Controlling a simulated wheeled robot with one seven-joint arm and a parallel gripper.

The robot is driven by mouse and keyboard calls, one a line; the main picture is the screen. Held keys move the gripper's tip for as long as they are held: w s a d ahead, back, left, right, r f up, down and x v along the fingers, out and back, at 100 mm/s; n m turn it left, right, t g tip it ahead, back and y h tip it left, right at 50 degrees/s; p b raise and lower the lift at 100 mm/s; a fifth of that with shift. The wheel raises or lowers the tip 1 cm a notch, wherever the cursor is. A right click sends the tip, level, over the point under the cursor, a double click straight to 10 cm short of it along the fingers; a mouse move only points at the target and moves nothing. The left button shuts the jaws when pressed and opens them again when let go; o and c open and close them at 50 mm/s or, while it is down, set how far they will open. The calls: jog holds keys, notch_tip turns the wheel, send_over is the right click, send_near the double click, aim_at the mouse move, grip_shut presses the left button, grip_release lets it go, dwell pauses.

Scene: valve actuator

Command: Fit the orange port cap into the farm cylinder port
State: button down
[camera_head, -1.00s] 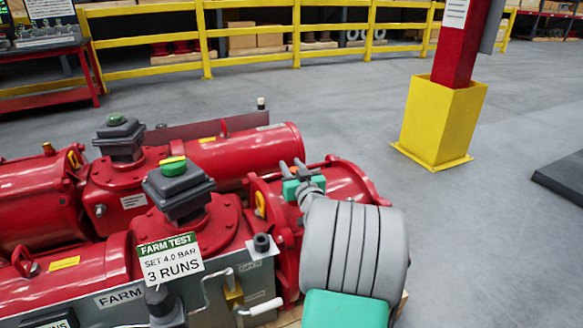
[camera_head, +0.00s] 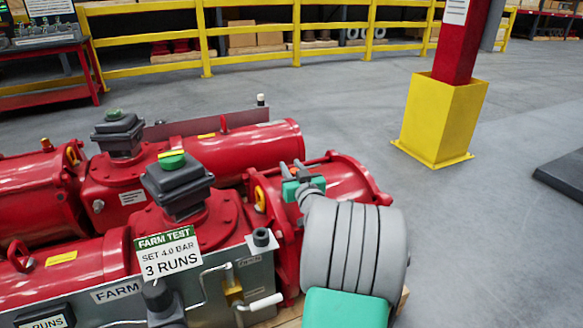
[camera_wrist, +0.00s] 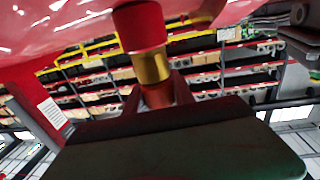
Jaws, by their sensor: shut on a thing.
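My gripper (camera_head: 292,170) reaches toward the right end of the red farm cylinder (camera_head: 316,184) in the head view. In the wrist view, an orange-red cap (camera_wrist: 158,95) sits between my dark fingers (camera_wrist: 158,110), and my gripper is shut on it. A brass collar (camera_wrist: 150,66) lies directly above the cap, in line with it, below a red stub (camera_wrist: 138,25) on the red cylinder surface. I cannot tell whether the cap is inside the collar or only against it.
A grey panel with a "FARM TEST" sign (camera_head: 167,252) stands left of my arm. A second red actuator (camera_head: 250,150) lies behind. A yellow railing (camera_head: 250,60) runs across the back.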

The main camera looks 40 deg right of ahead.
jog(key=shift+f, duration=0.2)
jog(key=c, duration=1)
grip_release()
jog(key=p+v, duration=0.1)
jog(key=v, duration=0.7)
jog(key=shift+d+r, duration=0.1)
jog(key=shift+w, duration=0.1)
